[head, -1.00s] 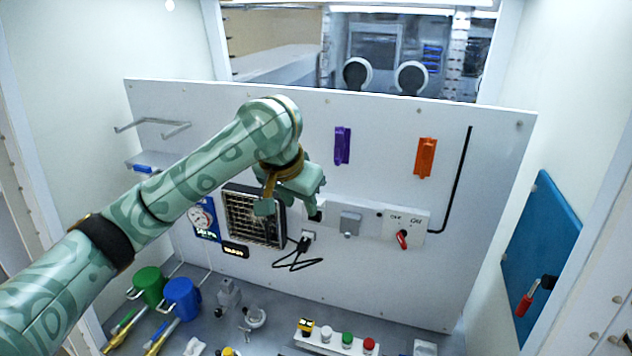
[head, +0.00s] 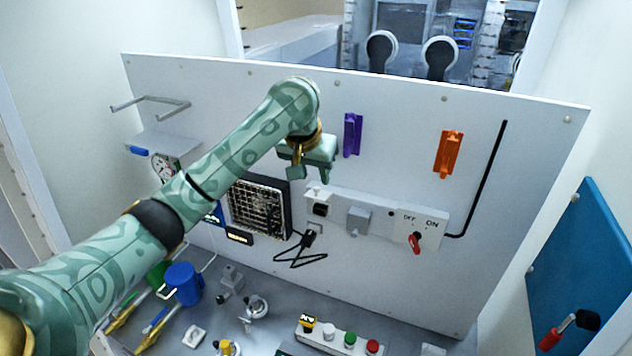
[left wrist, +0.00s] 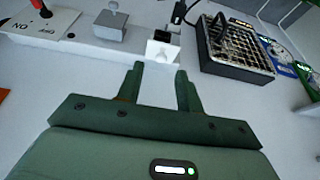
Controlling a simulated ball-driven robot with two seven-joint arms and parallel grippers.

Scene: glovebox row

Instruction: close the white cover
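The white cover (head: 317,191) is a small flap at the left of the white strip on the upright panel. It stands raised above a dark socket (head: 320,209). In the left wrist view the cover (left wrist: 162,52) shows just beyond the fingertips, with the dark socket (left wrist: 166,37) behind it. My left gripper (head: 311,174) is a little above the cover in the head view. In the left wrist view its two fingers (left wrist: 160,70) are apart with nothing between them, and I see no clear contact with the cover. My right gripper is not in view.
A grey cover (head: 358,220) and a red-handled OFF/ON switch (head: 415,242) sit right of the socket. A grilled heater (head: 259,208) is to the left, a black plug with its cord (head: 308,238) below. Purple (head: 352,135) and orange (head: 448,153) holders are higher up.

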